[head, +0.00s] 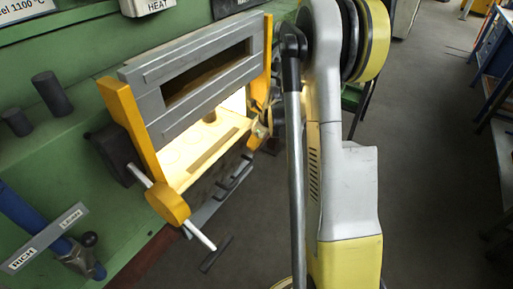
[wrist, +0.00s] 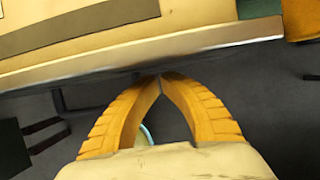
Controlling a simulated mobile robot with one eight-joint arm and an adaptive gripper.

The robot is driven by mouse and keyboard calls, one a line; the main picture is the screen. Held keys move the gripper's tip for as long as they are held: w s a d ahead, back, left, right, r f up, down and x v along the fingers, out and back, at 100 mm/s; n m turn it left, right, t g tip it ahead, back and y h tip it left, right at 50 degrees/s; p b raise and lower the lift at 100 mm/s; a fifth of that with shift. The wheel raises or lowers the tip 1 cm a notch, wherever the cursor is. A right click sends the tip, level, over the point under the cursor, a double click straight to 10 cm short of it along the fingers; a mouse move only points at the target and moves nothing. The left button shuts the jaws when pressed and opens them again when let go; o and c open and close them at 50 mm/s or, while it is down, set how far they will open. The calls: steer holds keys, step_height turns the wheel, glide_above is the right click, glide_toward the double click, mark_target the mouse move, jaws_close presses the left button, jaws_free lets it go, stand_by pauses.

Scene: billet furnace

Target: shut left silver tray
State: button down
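Below the furnace mouth in the head view, a grey metal strip (head: 208,212) with dark bar handles (head: 235,178) runs along the furnace front. It may be the silver trays; I cannot tell left from right or how far any is out. My gripper (wrist: 160,78) shows in the wrist view with its two orange fingertips together. I see nothing between the tips. They lie just under the pale furnace ledge's metal edge (wrist: 150,52); contact cannot be told.
The furnace's grey door (head: 195,75) is raised between orange side arms (head: 130,115), with a glowing chamber (head: 205,135) beneath. A rod (head: 200,236) sticks out at the lower left. Grey floor (head: 430,130) is open to the right.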

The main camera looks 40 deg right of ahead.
steer(key=w, duration=0.2)
steer(key=w+a, duration=0.2)
steer(key=w, duration=0.1)
steer(key=shift+w, duration=0.3)
steer(key=shift+s, duration=0.1)
